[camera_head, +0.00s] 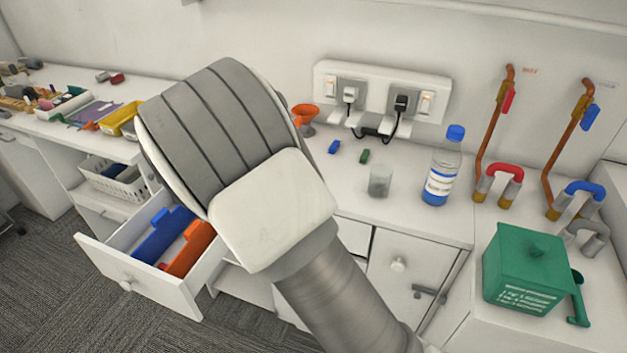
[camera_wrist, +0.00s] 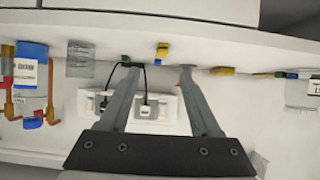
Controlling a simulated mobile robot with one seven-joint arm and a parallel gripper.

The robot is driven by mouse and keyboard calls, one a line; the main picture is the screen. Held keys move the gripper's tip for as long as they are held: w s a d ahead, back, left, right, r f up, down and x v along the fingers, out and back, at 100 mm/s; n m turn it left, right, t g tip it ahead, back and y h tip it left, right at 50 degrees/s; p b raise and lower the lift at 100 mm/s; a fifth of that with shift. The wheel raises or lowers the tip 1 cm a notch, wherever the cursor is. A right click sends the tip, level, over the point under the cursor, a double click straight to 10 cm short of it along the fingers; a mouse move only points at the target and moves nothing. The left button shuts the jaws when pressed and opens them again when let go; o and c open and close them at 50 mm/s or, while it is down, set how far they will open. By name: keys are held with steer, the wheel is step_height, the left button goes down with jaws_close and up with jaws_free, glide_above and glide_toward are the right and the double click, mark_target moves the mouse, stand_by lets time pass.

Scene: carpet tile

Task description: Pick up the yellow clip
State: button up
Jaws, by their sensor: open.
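A small yellow piece that looks like the yellow clip (camera_wrist: 222,71) lies on the counter in the wrist view, just right of my right fingertip and apart from it. I cannot make it out in the head view, where my arm covers part of the counter. My gripper (camera_wrist: 157,67) is open and empty, with its fingers spread towards the counter. A small yellow-and-blue piece (camera_wrist: 162,50) shows beyond the gap between the fingertips. A green clip (camera_head: 364,156) also shows near the left fingertip in the wrist view (camera_wrist: 125,59). A blue clip (camera_head: 334,147) lies beside it.
A glass (camera_head: 380,182) and a water bottle (camera_head: 440,168) stand right of the clips. A socket panel (camera_head: 382,96) with plugs and cables is on the wall behind. An orange funnel-like item (camera_head: 305,117) is partly behind my arm. An open drawer (camera_head: 150,277) juts out below.

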steer(key=x, duration=0.6)
steer(key=shift+w+d, duration=0.1)
steer(key=shift+w, duration=0.05)
steer(key=shift+r+x, duration=0.2)
steer(key=shift+x, duration=2.5)
steer(key=shift+w, duration=0.1)
jaws_close()
